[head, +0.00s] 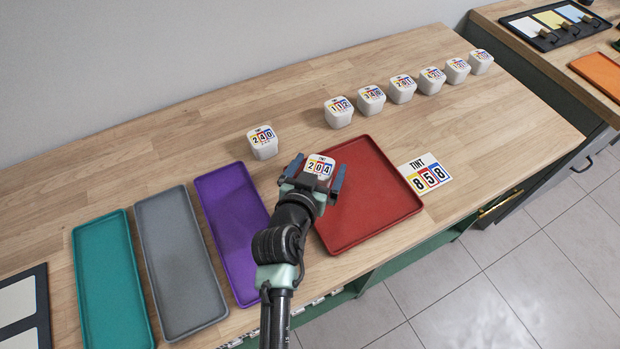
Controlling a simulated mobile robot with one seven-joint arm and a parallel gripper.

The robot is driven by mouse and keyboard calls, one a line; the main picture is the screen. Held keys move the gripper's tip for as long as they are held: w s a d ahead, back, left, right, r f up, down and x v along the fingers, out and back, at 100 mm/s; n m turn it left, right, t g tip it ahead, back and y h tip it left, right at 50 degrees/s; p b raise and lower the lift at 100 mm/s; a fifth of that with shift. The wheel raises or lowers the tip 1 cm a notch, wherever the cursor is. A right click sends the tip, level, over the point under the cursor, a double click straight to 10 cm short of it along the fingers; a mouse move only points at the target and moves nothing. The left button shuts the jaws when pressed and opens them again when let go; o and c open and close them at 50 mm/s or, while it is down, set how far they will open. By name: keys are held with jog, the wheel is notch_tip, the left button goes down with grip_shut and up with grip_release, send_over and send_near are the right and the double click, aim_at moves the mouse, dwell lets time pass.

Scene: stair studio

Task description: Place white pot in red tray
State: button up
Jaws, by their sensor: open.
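A white pot with a lid label reading 204 (320,167) is between the fingers of my gripper (314,176), at the left edge of the red tray (385,215). The gripper's fingers are open on either side of it. The lower part of the pot is hidden by my gripper, so I cannot tell whether it rests in the tray. Another white pot labelled 240 (263,143) stands on the table left of the gripper. The rest of the red tray is bare. A card reading 858 (426,174) lies at its right edge.
Several white pots (402,89) stand in a row toward the back right. A purple tray (232,222), a grey tray (180,262) and a teal tray (110,282) lie empty to the left. A second counter (545,55) stands at the top right.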

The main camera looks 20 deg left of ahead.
jog(key=v, duration=1.1)
jog(key=shift+s, duration=0.3)
jog(key=shift+r, duration=0.1)
jog(key=w+d+r+m+t, duration=0.1)
jog(key=w+d+r+t, duration=0.15)
jog(key=r, duration=0.55)
jog(key=w+d+r+t, duration=0.1)
jog(key=w+r, duration=0.2)
jog(key=r, duration=0.6)
jog(key=w+d+r+m+t, duration=0.1)
jog(key=w+d+r+t, duration=0.15)
jog(key=r, duration=0.55)
jog(key=s+d+r+t, duration=0.2)
jog(key=s+d+r, duration=0.1)
jog(key=r, duration=0.7)
jog(key=s+d+r+t+h, duration=0.1)
jog(key=s+d+r+t, duration=0.2)
jog(key=r, duration=0.6)
jog(key=s+d+r+t, duration=0.3)
jog(key=r, duration=0.7)
jog(key=shift+s+r+n+h, duration=0.25)
jog(key=shift+r+n+h, duration=0.05)
jog(key=shift+r, duration=0.1)
